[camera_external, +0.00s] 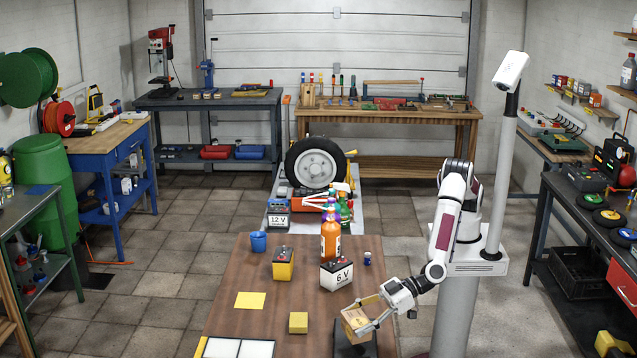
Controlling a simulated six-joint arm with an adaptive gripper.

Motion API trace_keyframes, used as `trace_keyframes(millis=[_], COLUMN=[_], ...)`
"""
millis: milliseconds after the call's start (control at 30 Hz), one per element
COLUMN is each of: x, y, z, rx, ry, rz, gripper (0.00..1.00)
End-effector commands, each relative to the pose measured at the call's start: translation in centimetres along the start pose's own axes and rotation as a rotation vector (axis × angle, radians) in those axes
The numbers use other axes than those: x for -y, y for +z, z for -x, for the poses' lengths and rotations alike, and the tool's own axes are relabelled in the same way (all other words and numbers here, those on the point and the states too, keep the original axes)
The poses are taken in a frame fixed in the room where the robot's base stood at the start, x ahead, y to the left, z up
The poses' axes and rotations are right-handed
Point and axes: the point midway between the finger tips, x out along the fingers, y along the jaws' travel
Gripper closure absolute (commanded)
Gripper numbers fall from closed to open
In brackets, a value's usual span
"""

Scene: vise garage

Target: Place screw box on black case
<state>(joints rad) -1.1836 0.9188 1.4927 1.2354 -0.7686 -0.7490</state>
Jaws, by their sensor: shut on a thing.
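My gripper (357,319) reaches in from the right and is shut on a small cardboard-coloured box, the screw box (353,316). One finger is on its far side and the other on its near side. The box looks slightly tilted. A black case (343,346) lies at the front right of the brown table, directly below the box in this view. The box and my gripper hide part of the case. I cannot tell whether the box touches the case or is a little above it.
On the table (240,316) stand a white 6 V battery (336,275), a yellow battery (283,265), an orange bottle (330,240), a blue cup (258,242) and a small dark can (367,258). A yellow block (298,322) sits left of the case. A yellow sheet (250,300) lies flat.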

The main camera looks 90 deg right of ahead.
Motion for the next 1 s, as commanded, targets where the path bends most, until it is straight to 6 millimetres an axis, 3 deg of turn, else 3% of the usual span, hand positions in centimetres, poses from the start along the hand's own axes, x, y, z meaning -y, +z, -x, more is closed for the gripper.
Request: trace_keyframes(millis=[300, 767, 800, 833, 867, 1000], x=[0.0, 0.0, 0.0, 0.0, 0.0, 0.0], y=[2.4, 2.8, 2.9, 2.9, 2.9, 2.9], z=[-1.1, -1.2, -1.2, -1.2, -1.2, -1.2], rx=[-0.003, -0.002, -0.001, -0.001, -0.001, 0.0], ry=[0.0, 0.0, 0.0, 0.0, 0.0, 0.0], rz=[0.001, 0.0, 0.0, 0.0, 0.0, 0.001], gripper=[0.69, 0.69, 0.33, 0.25, 0.21, 0.21])
